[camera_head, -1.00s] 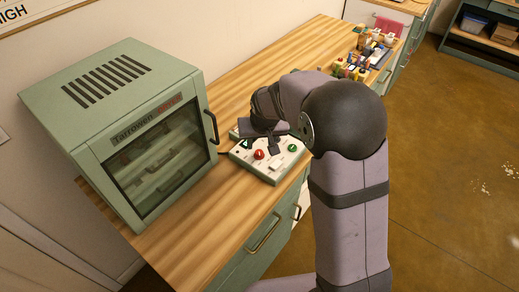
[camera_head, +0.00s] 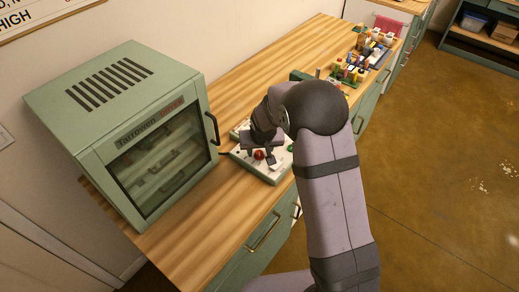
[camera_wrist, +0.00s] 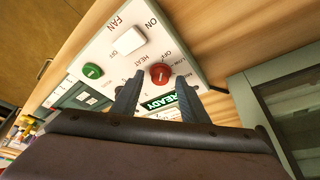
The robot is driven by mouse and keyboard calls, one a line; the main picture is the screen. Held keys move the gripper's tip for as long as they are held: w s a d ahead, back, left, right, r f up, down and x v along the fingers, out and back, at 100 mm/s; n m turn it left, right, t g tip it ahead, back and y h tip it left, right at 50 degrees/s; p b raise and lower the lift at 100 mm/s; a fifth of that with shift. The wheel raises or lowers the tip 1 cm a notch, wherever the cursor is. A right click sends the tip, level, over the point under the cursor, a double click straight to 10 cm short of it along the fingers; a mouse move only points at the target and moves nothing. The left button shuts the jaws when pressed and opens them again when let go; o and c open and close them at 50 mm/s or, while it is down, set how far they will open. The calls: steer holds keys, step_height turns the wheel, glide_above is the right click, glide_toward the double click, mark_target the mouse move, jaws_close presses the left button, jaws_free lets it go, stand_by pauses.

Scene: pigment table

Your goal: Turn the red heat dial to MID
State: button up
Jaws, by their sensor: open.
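The red heat dial (camera_wrist: 160,73) is on a white control panel (camera_wrist: 100,55), beside the word HEAT, with OFF and LOW printed near it. A light mark shows on the dial, but I cannot tell for sure which label it faces. In the head view the red dial (camera_head: 259,155) shows just under my gripper (camera_head: 262,146). In the wrist view my gripper (camera_wrist: 158,92) is open, its two fingers pointing toward the panel with the dial between and beyond their tips. I cannot tell whether they touch it.
A green dial (camera_wrist: 92,70), a white FAN switch (camera_wrist: 129,41) and a READY display (camera_wrist: 163,103) share the panel. A green oven (camera_head: 120,120) stands left of it. Bottles and small items (camera_head: 355,65) stand at the table's far end.

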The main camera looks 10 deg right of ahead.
jaws_close()
